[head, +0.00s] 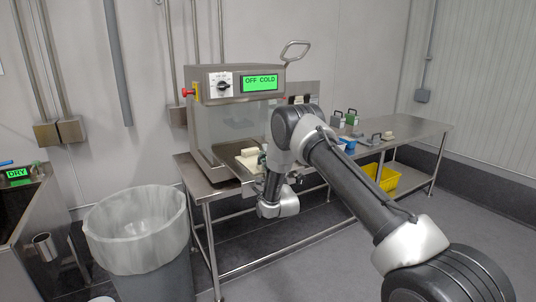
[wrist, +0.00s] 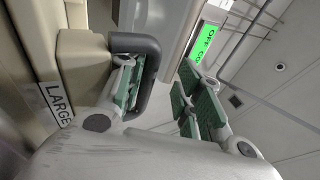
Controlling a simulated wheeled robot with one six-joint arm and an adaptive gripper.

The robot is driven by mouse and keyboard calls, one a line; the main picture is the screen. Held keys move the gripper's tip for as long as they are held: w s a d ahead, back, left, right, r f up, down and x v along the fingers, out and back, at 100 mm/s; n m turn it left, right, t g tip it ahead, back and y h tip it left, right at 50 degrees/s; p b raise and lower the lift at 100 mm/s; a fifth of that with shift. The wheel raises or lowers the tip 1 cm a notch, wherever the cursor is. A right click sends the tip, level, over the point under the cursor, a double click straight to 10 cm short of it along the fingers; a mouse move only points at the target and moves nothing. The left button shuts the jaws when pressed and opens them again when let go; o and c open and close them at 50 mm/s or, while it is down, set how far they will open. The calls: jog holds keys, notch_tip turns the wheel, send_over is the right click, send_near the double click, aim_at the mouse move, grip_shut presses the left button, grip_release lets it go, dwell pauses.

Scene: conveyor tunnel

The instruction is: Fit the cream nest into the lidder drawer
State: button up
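The cream nest (wrist: 85,65), with a dark loop handle (wrist: 135,42) and a LARGE label beside it, fills the left of the wrist view. In the head view a cream block (head: 250,160), apparently the nest, lies at the lidder's front. My gripper (wrist: 165,95) is open, its green-padded fingers apart. One finger shows within the handle's outline; the other is clear of the handle on the right. Contact cannot be told. The lidder (head: 235,110) reads OFF COLD. Its drawer is not clearly distinguishable, and my arm hides part of that area in the head view.
A steel table (head: 430,128) runs right, holding several handled pieces, including a green one (head: 351,117). A yellow crate (head: 382,177) sits below. A lined bin (head: 138,230) stands front left, near a DRY display (head: 18,173). Open floor lies at right.

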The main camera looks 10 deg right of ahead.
jog(key=shift+s+f, duration=0.1)
jog(key=shift+f, duration=0.65)
jog(key=v, duration=0.6)
jog(key=shift+s+r, duration=0.15)
jog(key=shift+s, duration=0.4)
jog(key=shift+d+r, duration=0.1)
jog(key=shift+r, duration=0.05)
